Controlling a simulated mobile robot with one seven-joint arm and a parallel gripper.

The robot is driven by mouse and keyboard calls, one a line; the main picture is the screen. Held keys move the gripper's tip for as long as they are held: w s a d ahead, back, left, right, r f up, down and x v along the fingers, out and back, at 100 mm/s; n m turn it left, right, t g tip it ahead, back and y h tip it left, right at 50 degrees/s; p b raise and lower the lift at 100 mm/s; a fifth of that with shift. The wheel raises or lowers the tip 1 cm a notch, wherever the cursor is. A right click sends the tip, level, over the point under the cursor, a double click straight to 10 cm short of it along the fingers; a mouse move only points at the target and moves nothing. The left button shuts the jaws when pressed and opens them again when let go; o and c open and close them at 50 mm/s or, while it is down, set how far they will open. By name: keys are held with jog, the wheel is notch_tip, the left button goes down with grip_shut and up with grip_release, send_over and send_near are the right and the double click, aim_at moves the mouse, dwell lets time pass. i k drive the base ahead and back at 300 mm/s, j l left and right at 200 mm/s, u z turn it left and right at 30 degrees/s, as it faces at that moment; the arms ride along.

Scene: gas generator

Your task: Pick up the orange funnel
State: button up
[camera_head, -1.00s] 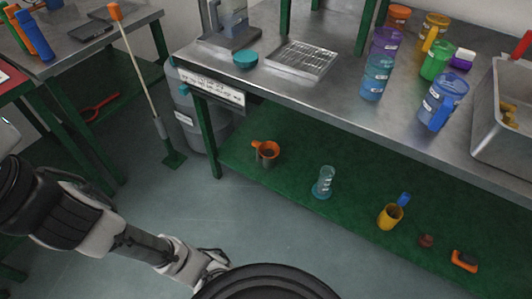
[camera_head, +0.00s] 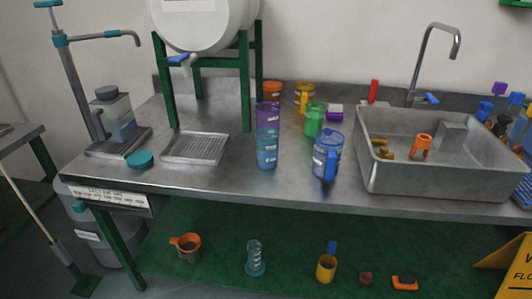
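An orange-rimmed piece with a side handle and a darker lower part (camera_head: 187,246) stands on the green lower shelf, towards its left end. It may be the orange funnel, but its shape is too small to be sure. Another orange piece (camera_head: 421,147) stands in the steel sink. Orange containers also stand at the back of the worktop. I cannot tell for certain which one is the funnel. My gripper and arm are outside the head view.
The steel worktop (camera_head: 215,177) carries cups, a blue jug (camera_head: 327,154) and a drip tray (camera_head: 195,147). On the lower shelf are a clear cylinder (camera_head: 255,259) and a yellow cup (camera_head: 326,268). A yellow floor sign (camera_head: 508,270) is at lower right.

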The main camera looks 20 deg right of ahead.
aim_at(188, 243)
jog(key=l+z, duration=0.15)
jog(key=i+l+z, duration=0.1)
jog(key=i+z, duration=0.15)
jog(key=i, duration=0.25)
jog(key=i+j, duration=0.2)
jog(key=i, duration=0.3)
jog(key=i+j, duration=0.25)
jog(key=i, duration=0.25)
